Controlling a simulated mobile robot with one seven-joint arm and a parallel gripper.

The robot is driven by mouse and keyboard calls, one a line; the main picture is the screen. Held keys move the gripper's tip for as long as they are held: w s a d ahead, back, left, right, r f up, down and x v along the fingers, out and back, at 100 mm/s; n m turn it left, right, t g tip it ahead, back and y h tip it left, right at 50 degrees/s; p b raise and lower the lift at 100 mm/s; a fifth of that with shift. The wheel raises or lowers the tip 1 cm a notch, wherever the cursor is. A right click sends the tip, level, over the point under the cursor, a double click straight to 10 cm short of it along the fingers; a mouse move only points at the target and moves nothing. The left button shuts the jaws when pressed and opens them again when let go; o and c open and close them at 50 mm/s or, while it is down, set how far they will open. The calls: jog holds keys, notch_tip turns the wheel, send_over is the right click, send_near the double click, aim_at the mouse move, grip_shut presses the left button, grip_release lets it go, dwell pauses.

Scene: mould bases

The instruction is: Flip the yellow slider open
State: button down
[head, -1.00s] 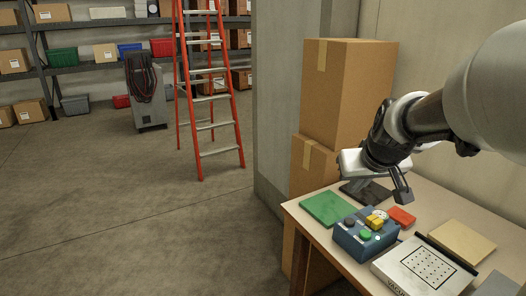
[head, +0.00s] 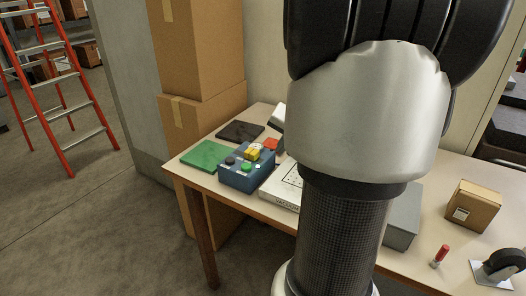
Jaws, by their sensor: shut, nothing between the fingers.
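The yellow slider (head: 252,154) sits on top of a blue control box (head: 239,181), which also carries a green button (head: 246,167) and a dark knob (head: 230,161). The box stands near the front left edge of the table. The slider is too small to tell its exact position.
On the table (head: 183,170) are a green plate (head: 204,154), a dark plate (head: 240,131), a red block (head: 271,144), a white panel (head: 279,193), a grey box (head: 402,222), a small carton (head: 472,205) and a caster (head: 500,266). Tall cartons (head: 203,125) stand behind the left end.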

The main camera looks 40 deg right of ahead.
aim_at(252, 152)
jog(key=x, duration=0.9)
jog(key=shift+f+b, duration=0.25)
jog(key=shift+b, duration=0.15)
jog(key=w+p, duration=0.1)
jog(key=w+a, duration=0.1)
jog(key=w, duration=0.1)
jog(key=shift+w+a+p, duration=0.15)
jog(key=shift+p, duration=0.25)
jog(key=shift+w+a, duration=0.1)
jog(key=shift+w, duration=0.3)
jog(key=w, duration=0.1)
jog(key=w+a+p, duration=0.1)
jog(key=w, duration=0.1)
jog(key=shift+w+a, duration=0.15)
jog(key=shift+a, duration=0.1)
